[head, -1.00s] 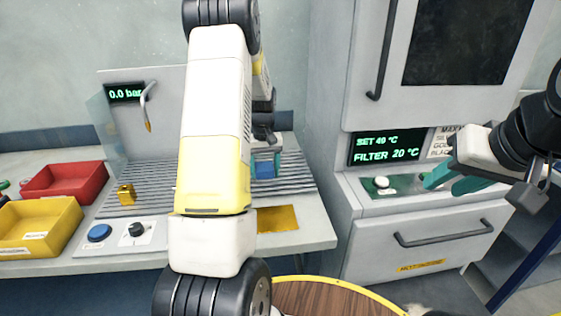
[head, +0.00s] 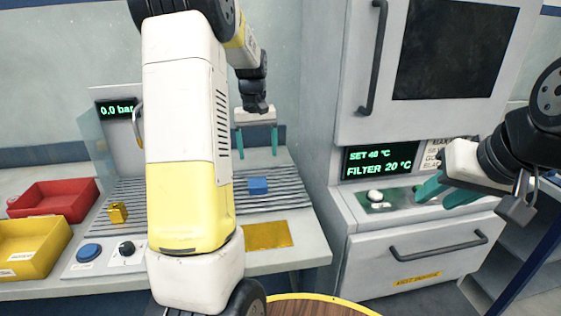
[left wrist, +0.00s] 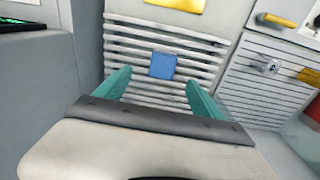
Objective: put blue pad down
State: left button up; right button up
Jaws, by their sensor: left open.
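The blue pad (head: 258,186) lies on the slatted rack of the bench in the head view, right of my left arm. It also shows in the left wrist view (left wrist: 162,65), resting on the pale slats between and beyond the fingertips. My left gripper (head: 257,155) is open and empty, above and behind the pad, apart from it. Its teal fingers are spread in the left wrist view (left wrist: 158,88). My right gripper (head: 432,192) is at the right, in front of the oven's control panel, with its teal fingers apart and nothing seen between them.
A red bin (head: 52,200) and a yellow bin (head: 30,250) stand at the left. A small gold block (head: 117,213) sits on the rack's left part. A yellow plate (head: 268,235) lies at the bench front. The grey oven cabinet (head: 325,130) stands close on the right.

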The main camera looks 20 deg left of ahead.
pick_arm(q)
jog(key=s+d+r+m+t+h, duration=0.1)
jog(key=s+d+r+t, duration=0.1)
jog(key=s+d+r, duration=0.3)
jog(key=s+d+r+m+t, duration=0.1)
jog(key=s+d+r+m, duration=0.15)
jog(key=s+r, duration=0.4)
jog(key=s+d+f+m+t, duration=0.1)
jog(key=s+d, duration=0.1)
jog(key=s, duration=0.5)
jog(key=s+d+m+t+h, duration=0.1)
jog(key=s+d, duration=0.2)
jog(key=s, duration=0.3)
jog(key=shift+s+d+f+t, duration=0.35)
jog(key=shift+t, duration=0.05)
jog(key=shift+o, duration=0.4)
